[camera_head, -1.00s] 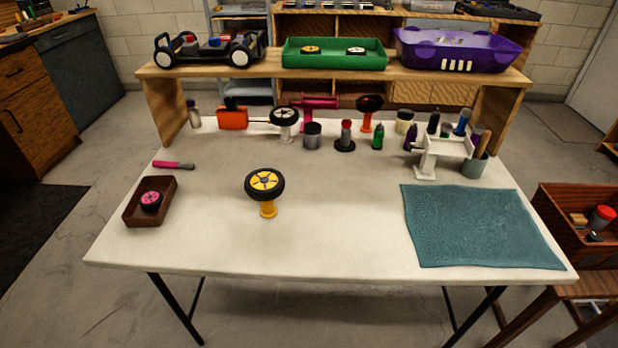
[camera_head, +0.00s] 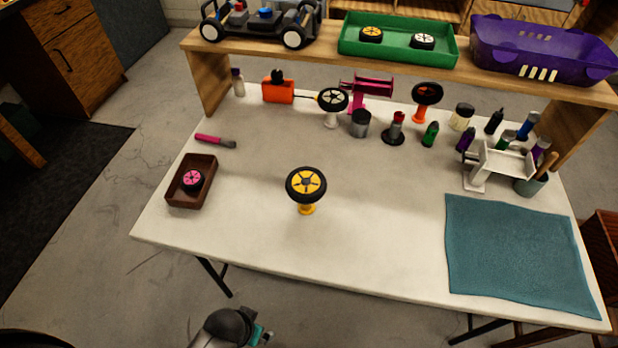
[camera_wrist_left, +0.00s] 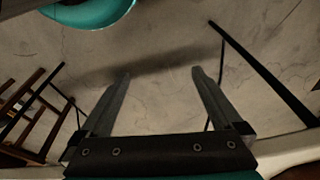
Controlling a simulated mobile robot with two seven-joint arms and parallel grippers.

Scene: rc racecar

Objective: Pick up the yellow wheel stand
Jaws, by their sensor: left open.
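The yellow wheel stand (camera_head: 307,210) stands upright on the white table (camera_head: 250,240), left of the table's middle. A black wheel with a yellow hub (camera_head: 306,184) sits on top of it and hides its upper part. A dark and teal piece of my arm shows below the table's front edge in the head view; no fingers can be made out there. In the left wrist view my left gripper (camera_wrist_left: 160,73) is open and empty, with bare floor and table legs beyond its fingers. The stand is not in that view. My right gripper is in neither view.
A brown tray (camera_head: 207,170) with a pink-hubbed wheel lies left of the stand. A teal mat (camera_head: 510,250) covers the right side. Bottles, tools and other wheel stands line the back under a wooden shelf (camera_head: 330,60). The table around the yellow stand is clear.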

